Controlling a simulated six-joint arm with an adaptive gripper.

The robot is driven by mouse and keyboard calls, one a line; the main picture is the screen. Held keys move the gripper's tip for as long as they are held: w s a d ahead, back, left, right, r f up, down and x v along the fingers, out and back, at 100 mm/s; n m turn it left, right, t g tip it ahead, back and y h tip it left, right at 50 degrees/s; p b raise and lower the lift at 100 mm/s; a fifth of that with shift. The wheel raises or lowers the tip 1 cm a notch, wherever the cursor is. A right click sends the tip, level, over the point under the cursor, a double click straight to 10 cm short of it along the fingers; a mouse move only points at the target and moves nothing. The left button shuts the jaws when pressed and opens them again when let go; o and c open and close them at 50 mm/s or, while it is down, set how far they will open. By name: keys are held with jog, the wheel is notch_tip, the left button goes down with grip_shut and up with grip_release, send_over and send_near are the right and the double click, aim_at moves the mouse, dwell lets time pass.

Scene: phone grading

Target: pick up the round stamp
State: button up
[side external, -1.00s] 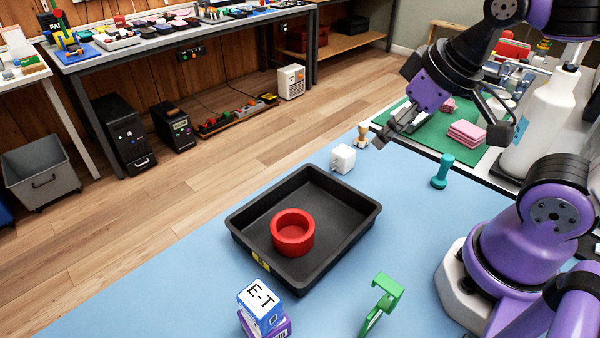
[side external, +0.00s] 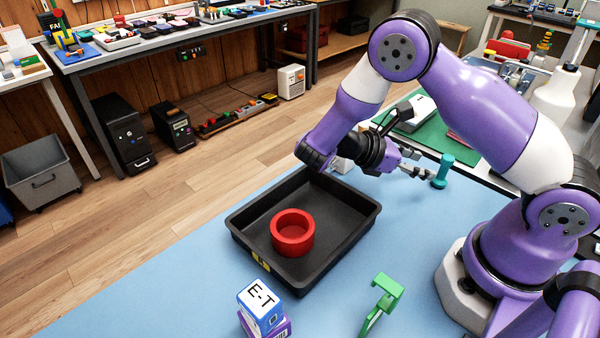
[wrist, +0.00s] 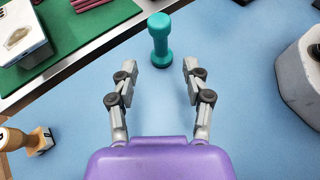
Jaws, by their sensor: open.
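The round stamp (side external: 441,171) is teal, with a knob on top, a narrow waist and a round foot. It stands upright on the blue mat, near the green mat's edge. In the wrist view the stamp (wrist: 159,40) is just beyond my fingertips and roughly centred between them. My gripper (side external: 428,170) is held low and nearly level, with its fingers pointing at the stamp. In the wrist view my gripper (wrist: 158,72) is open, with nothing between its fingers.
A wooden-handled stamp (wrist: 27,140) stands at the left in the wrist view. A black tray (side external: 240,222) holds a red ring-shaped cup (side external: 292,238). A green bracket (side external: 384,292) and a box marked E-T (side external: 262,302) are in front. The blue mat (side external: 405,235) between is clear.

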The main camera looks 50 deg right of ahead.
aim_at(440, 170)
jog(key=x, duration=0.7)
jog(key=shift+s+d, duration=0.2)
jog(key=shift+c, duration=0.4)
grip_shut()
